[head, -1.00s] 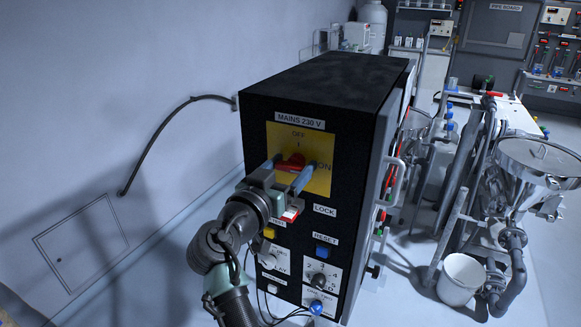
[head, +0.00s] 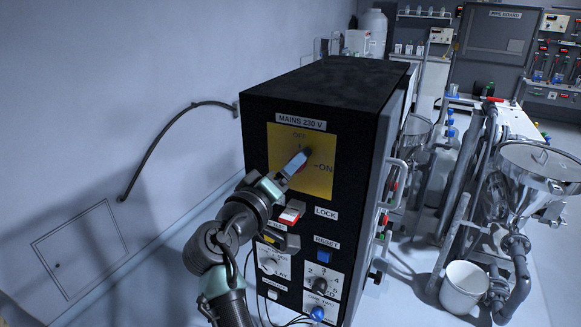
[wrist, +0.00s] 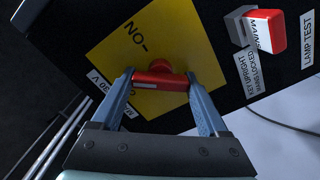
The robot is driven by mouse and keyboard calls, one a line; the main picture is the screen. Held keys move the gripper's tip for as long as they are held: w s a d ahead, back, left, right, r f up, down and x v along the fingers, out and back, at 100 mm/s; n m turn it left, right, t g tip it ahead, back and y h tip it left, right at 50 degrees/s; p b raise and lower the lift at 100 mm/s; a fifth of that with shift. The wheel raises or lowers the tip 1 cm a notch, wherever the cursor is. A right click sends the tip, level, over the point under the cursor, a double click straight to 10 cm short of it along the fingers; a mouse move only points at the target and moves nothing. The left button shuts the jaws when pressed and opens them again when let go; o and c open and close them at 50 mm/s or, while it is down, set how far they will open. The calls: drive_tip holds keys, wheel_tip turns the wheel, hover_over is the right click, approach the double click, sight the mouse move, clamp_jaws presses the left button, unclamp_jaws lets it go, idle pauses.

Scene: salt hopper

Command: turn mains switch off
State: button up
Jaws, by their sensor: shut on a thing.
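The mains switch is a red rotary knob (wrist: 165,79) on a yellow plate (head: 318,185) on the black cabinet's front, below the MAINS 230 V label (head: 301,121). OFF is printed at the top of the plate and ON at its right. My gripper (wrist: 160,82) is shut on the knob's bar, one blue-grey finger at each end. In the wrist view the bar's white-marked end points between ON and OFF. In the head view my gripper (head: 296,163) and its finger hide most of the knob.
A red-and-white lock switch (head: 290,213) sits just below the plate. A blue reset button (head: 324,255) and a selector dial (head: 319,285) are lower on the panel. A steel hopper (head: 540,165) and white bucket (head: 464,287) stand right of the cabinet.

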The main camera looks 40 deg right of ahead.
drive_tip(key=n+p, duration=0.2)
drive_tip(key=n, duration=0.3)
drive_tip(key=shift+n+p, duration=0.4)
drive_tip(key=shift+n, duration=0.8)
drive_tip(key=shift+f, duration=0.1)
drive_tip(key=o, duration=1.2)
drive_tip(key=shift+o, duration=0.2)
drive_tip(key=shift+a, duration=0.15)
drive_tip(key=b+v, duration=0.4)
drive_tip(key=v, duration=0.8)
drive_tip(key=shift+a+b, duration=0.3)
drive_tip(key=shift+a, duration=0.05)
drive_tip(key=shift+s, duration=0.1)
